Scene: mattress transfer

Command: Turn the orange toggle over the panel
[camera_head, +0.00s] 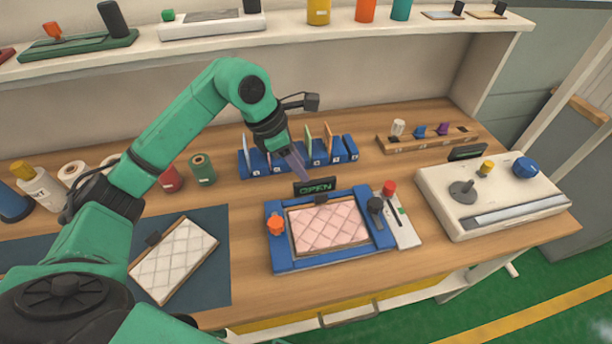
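The orange toggle (276,224) stands on the left side of the blue frame (285,265). The pink quilted panel (328,226) lies flat in that frame. A small black display (314,187) reading OPEN stands behind the panel. My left gripper (296,163) points down behind the display, in front of the blue card rack, above and behind the toggle and apart from it. A purplish strip shows at its tip; I cannot tell if it is finger or held thing. My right gripper is out of view.
A black knob (375,205) sits on the frame's right, beside a white plate with a red knob (389,187). A white console (490,200) is at the right. A white quilted panel (174,260) lies on the dark mat at the left. The blue card rack (343,150) stands behind.

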